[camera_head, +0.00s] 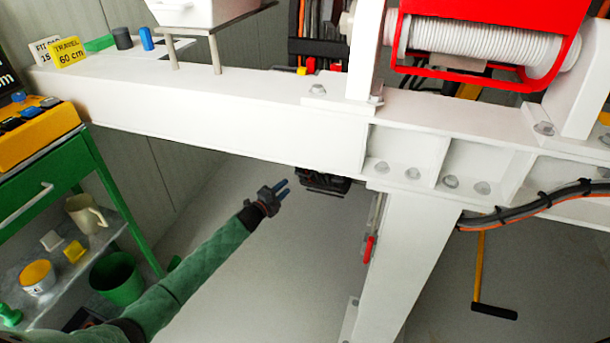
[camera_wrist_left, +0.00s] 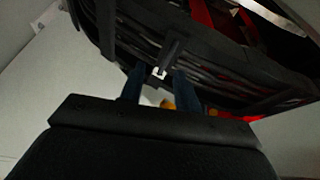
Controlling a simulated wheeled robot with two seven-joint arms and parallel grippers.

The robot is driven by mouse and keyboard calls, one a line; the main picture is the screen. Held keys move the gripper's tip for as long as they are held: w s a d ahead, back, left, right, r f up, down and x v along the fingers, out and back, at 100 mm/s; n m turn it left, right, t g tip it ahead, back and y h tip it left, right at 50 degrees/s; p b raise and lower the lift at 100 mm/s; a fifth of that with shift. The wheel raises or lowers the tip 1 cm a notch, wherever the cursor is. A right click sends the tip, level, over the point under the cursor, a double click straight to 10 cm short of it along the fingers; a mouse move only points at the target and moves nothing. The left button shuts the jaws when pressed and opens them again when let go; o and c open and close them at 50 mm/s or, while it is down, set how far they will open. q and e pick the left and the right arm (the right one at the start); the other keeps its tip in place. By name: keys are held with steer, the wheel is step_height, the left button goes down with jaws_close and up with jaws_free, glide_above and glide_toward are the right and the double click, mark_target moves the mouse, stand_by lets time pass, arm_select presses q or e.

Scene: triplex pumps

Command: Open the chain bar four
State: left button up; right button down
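A black ribbed chain-like part (camera_head: 323,183) hangs just under the white beam in the head view. In the left wrist view a black slatted chain (camera_wrist_left: 215,65) fills the upper part, with a narrow black bar (camera_wrist_left: 172,52) and a small white mark near my fingertips. I cannot tell which bar is number four. My left gripper (camera_head: 283,187) is left of the chain in the head view. In the wrist view its two blue fingers (camera_wrist_left: 160,78) stand apart, with a gap between them. I cannot tell whether they touch the bar. My right gripper is not in view.
The white beam (camera_head: 220,110) crosses above my left gripper, and a white post (camera_head: 413,250) stands to its right with a red-handled lever (camera_head: 369,248). A green cart (camera_head: 85,170) stands at left. Open floor (camera_head: 265,275) lies below.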

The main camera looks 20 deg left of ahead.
arm_select(q)
steer(key=w+d+r+m, duration=0.1)
steer(key=w+d+m, duration=0.1)
steer(key=w+d, duration=0.2)
steer(key=shift+w+r+h, duration=0.4)
steer(key=shift+w, duration=0.85)
jaws_close()
